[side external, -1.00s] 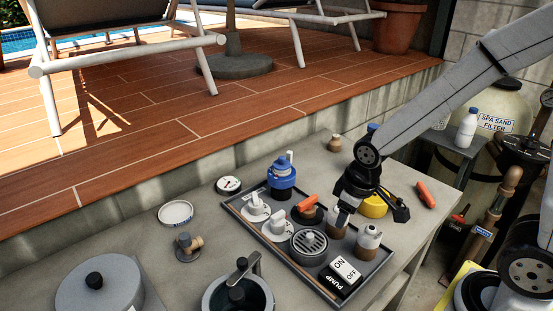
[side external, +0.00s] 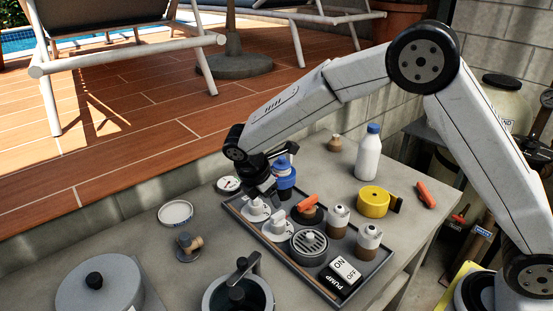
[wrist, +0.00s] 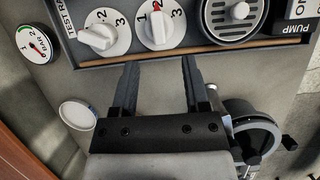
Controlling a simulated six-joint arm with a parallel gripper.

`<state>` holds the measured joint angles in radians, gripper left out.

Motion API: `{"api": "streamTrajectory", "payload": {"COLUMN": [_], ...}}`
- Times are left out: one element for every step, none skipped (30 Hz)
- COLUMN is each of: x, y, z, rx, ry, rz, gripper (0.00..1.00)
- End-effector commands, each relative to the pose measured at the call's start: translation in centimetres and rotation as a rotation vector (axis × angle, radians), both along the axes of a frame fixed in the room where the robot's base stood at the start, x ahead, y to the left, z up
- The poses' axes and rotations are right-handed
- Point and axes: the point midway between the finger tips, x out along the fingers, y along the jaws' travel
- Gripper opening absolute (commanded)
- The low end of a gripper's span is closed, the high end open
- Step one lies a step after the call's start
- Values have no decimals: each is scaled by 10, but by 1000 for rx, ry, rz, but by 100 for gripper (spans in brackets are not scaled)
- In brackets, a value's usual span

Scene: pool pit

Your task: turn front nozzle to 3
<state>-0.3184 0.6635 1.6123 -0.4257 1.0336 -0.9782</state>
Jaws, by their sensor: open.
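Two white numbered dials sit side by side on the dark panel tray. In the wrist view, the left dial (wrist: 104,34) has its handle turned to the left, with 2 and 3 visible and 1 not seen. The right dial (wrist: 158,27) shows 1, 2 and 3, and its handle with a red mark stands near 2. They also show in the side view, one farther (side external: 254,211) and one nearer (side external: 277,227). I cannot read which one is the front nozzle. My gripper (wrist: 160,65) is open and empty, its fingertips short of the dials in the wrist view.
The panel also carries a blue-topped valve (side external: 283,176), an orange-handled valve (side external: 307,204), a round grate (side external: 308,243), two brown-and-white fittings and a pump switch (side external: 340,276). A white bottle (side external: 368,155) and yellow tape (side external: 373,202) stand behind. A pot (side external: 238,296) is in front.

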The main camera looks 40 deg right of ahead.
Motion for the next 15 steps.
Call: {"api": "streamTrajectory", "payload": {"x": [2, 2, 3, 3, 3, 3, 3, 3, 3, 3, 3, 3, 3, 3, 3], "y": [2, 2, 2, 2, 2, 2, 2, 2, 2, 1, 1, 0, -1, -2, -3], "z": [0, 0, 0, 0, 0, 0, 0, -1, -1, -2, -3, -5, -7, -9, -12], "rx": [-6, -9, -11, -12, -12, -12, -12, -12, -11, -11, -11, -11, -11, -11, -12], "ry": [5, 7, 10, 10, 10, 10, 10, 10, 10, 10, 10, 10, 10, 11, 11], "rz": [14, 20, 23, 25, 25, 25, 24, 24, 24, 23, 23, 23, 23, 23, 21], "gripper": [59, 59, 59, 59, 59, 59, 59, 59, 59, 59, 59, 59, 59, 59, 59]}}
